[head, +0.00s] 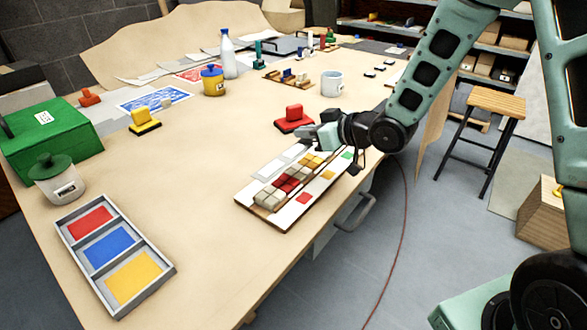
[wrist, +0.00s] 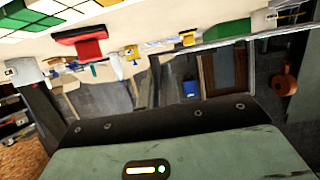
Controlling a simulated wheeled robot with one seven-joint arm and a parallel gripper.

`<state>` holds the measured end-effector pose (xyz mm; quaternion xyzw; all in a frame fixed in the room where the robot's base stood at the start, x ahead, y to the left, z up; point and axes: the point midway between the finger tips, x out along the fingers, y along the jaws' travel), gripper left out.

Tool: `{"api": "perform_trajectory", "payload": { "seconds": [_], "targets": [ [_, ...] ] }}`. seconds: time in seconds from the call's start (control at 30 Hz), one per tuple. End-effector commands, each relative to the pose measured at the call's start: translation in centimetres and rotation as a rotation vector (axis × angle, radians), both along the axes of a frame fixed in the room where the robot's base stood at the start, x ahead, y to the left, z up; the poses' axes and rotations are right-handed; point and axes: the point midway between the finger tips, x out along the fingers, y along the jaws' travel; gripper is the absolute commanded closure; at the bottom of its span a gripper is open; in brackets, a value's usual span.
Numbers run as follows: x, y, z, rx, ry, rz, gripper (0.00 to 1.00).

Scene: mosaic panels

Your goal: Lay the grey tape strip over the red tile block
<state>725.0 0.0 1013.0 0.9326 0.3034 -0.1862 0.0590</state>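The red tile block (head: 287,183) lies on the mosaic board (head: 283,220), between a beige-grey tile block (head: 270,197) and a yellow tile block (head: 310,162). Two pale strips lie along the board's far side, one at the left (head: 268,165) and one farther right (head: 295,151); I cannot tell for sure which is the grey tape strip. My gripper (head: 315,134) is above the board's far end, beyond the red block. Its fingertips are too small to read, and the wrist view shows no fingers. Some tiles show at the wrist view's upper left (wrist: 48,14).
A red-handled stamp (head: 294,119) stands close beside my gripper. A three-colour tray (head: 168,278), a white jar with green lid (head: 60,180) and a green box (head: 50,142) are at the left. A white mug (head: 332,84) stands behind.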

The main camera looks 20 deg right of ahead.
Motion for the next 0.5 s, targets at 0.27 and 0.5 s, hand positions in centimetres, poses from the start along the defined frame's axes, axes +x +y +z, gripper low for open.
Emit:
{"api": "perform_trajectory", "payload": {
  "seconds": [0.27, 0.5],
  "targets": [
    [0.0, 0.0, -2.9, 0.001, 0.002, 0.000, 1.00],
    [0.0, 0.0, -6.0, 0.000, 0.001, -0.001, 1.00]
  ]
}}
